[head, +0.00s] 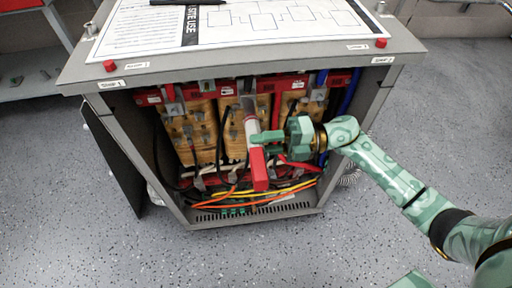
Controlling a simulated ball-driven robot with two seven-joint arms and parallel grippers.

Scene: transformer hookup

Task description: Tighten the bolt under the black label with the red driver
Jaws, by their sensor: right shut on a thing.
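My right gripper (268,138) reaches into the open front of the grey transformer cabinet (395,75). It is shut on the red driver (259,170). The driver's red end hangs lowest, in front of the coloured cables, and its pale grey upper part points up toward the red terminal bar. The driver's tip is too small to tell whether it touches a bolt. I cannot make out a black label or the bolt under it inside the cabinet. My left gripper is not in view.
Yellow-brown coils (190,130) fill the cabinet, with black leads hanging before them. Orange and yellow cables (290,188) lie at the cabinet's bottom. A dark door panel (115,155) stands open at left. A paper sheet (260,22) lies on top. The speckled floor (330,250) in front looks clear.

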